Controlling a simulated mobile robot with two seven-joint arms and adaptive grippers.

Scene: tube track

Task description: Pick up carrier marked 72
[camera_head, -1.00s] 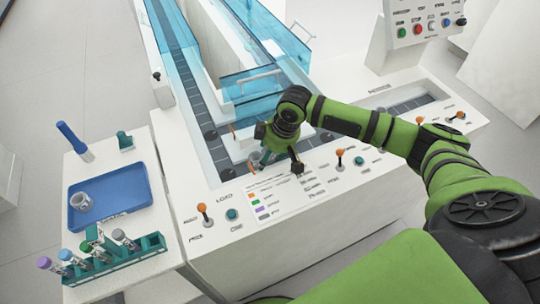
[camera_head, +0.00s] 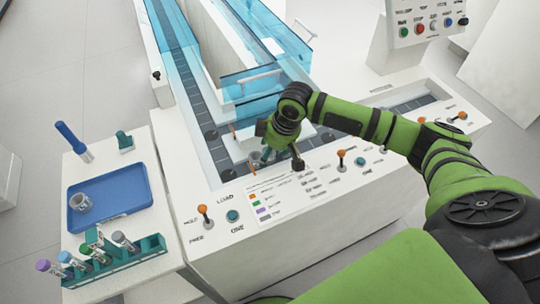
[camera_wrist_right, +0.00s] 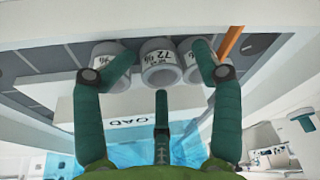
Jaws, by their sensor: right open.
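The carrier marked 72 (camera_wrist_right: 159,59) is a round white-grey cup with a black number, upside down in the right wrist view. It is the middle of three similar carriers in a row. My right gripper (camera_wrist_right: 162,70) is open, its green fingers spread to both sides with a third finger below the middle. The side fingertips overlap the outer carriers in the picture; I cannot tell whether they touch. No carrier is clearly held. In the head view my right gripper (camera_head: 277,152) is low over the near end of the track, hiding most of the carriers. My left gripper is not in view.
The neighbouring carriers (camera_wrist_right: 109,54) stand close on either side. An orange rod (camera_wrist_right: 230,41) is beside the right one. Blue clear guards (camera_head: 250,83) line the track. A blue tray (camera_head: 125,190) with a grey cup and a tube rack (camera_head: 150,246) are on the left table.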

